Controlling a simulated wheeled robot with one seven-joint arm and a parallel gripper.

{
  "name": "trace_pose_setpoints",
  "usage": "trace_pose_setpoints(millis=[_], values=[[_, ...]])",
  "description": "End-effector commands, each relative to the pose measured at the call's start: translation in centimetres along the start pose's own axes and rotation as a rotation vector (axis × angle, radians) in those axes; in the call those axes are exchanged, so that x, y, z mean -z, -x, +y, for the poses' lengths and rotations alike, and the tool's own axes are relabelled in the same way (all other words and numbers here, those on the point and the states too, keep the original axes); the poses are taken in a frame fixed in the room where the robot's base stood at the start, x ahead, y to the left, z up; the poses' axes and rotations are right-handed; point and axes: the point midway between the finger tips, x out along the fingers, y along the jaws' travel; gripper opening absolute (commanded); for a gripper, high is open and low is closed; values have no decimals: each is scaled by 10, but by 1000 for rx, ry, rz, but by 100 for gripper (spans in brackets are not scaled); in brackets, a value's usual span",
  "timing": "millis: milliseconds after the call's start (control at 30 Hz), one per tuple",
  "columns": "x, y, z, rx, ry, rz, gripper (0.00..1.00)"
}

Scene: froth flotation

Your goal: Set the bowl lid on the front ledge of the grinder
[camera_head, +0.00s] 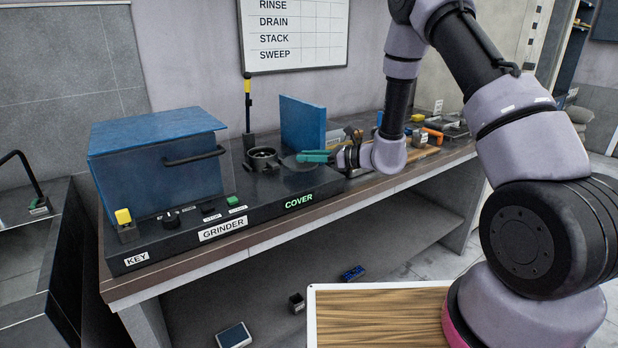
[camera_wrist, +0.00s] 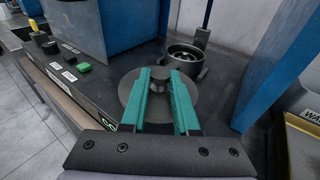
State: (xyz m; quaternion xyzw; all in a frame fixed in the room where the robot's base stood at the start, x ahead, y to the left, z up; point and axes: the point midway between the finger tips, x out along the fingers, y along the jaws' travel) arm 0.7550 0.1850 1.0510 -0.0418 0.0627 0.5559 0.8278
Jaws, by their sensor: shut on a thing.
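The bowl lid is a dark grey disc with a central knob; in the wrist view the lid (camera_wrist: 130,88) lies just below the teal fingers, and in the head view the lid (camera_head: 290,163) shows partly. My gripper (camera_wrist: 159,82) is shut on the lid's knob; it also shows in the head view (camera_head: 308,157). The grinder (camera_head: 240,210) is a long dark unit on the bench. Its open bowl (camera_head: 262,157) stands left of the lid, and in the wrist view the bowl (camera_wrist: 186,60) is just beyond it. I cannot tell whether the lid touches the grinder top.
A blue hood (camera_head: 155,160) with a black handle covers the grinder's left part. A blue upright panel (camera_head: 302,122) stands behind the lid. A yellow-topped lever (camera_head: 247,100) rises behind the bowl. Tools and small items (camera_head: 432,132) crowd the bench to the right.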

Motion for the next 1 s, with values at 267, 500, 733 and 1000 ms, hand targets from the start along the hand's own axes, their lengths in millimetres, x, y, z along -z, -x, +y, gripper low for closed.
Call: trace_pose_setpoints(millis=[267, 500, 733, 1000], values=[[26, -4, 0, 0, -2, 0, 0], [55, -8, 0, 0, -1, -1, 0], [54, -8, 0, 0, 0, -2, 0], [57, -9, 0, 0, 0, -1, 59]])
